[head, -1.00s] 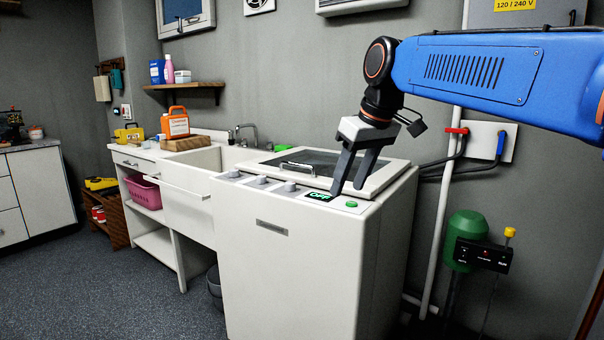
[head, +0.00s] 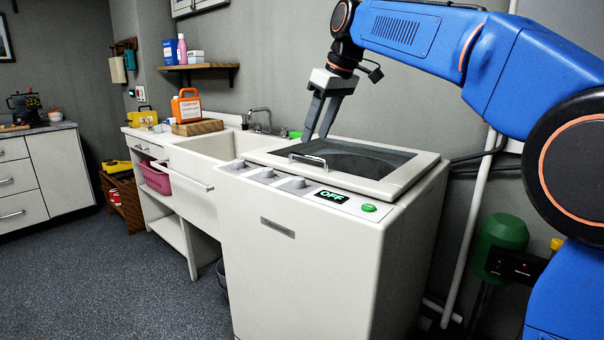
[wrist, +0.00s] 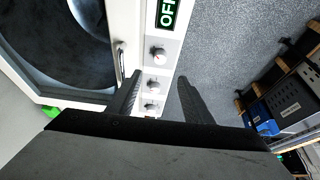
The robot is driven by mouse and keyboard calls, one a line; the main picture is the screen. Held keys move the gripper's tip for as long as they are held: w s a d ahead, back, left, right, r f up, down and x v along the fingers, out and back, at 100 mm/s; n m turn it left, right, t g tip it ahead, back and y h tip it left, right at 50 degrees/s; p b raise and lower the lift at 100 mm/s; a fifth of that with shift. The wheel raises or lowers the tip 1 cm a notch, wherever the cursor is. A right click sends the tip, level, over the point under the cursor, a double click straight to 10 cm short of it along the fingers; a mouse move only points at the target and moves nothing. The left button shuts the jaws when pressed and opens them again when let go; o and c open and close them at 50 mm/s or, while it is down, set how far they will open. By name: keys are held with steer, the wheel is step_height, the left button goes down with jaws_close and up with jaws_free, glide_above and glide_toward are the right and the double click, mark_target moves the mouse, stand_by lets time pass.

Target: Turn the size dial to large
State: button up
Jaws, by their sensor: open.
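A white top-loading washer (head: 290,265) stands in the middle of the head view. Three dials sit in a row along its front top edge: a left dial (head: 233,165), a middle dial (head: 263,173) and a right dial (head: 291,183). Their labels are too small to read, so I cannot tell which is the size dial. The wrist view shows the dial nearest the display (wrist: 158,54) with a small red mark. My gripper (head: 316,136) is open and empty, above the lid near its handle in the head view. In the wrist view its fingers (wrist: 158,82) straddle the dial row, apparently without contact.
A display (head: 332,196) reads OFF, with a green button (head: 369,208) to its right. The glass lid (head: 345,160) is closed and has a raised handle (head: 308,160). A sink (head: 200,165) adjoins on the left. The floor (head: 130,265) in front is clear.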

mark_target(299, 178)
steer(key=x, duration=1.4)
steer(key=shift+f, duration=0.1)
steer(key=c, duration=1.1)
steer(key=shift+o, duration=0.2)
steer(key=shift+m, duration=0.3)
steer(key=m, duration=0.2)
steer(key=m+t+h, duration=0.1)
steer(key=m, duration=0.1)
steer(key=shift+s+a+h, duration=0.15)
steer(key=shift+h, duration=0.15)
steer(key=shift+m+t+h, duration=0.4)
steer(key=shift+m+h, duration=0.3)
steer(key=shift+m, duration=1.4)
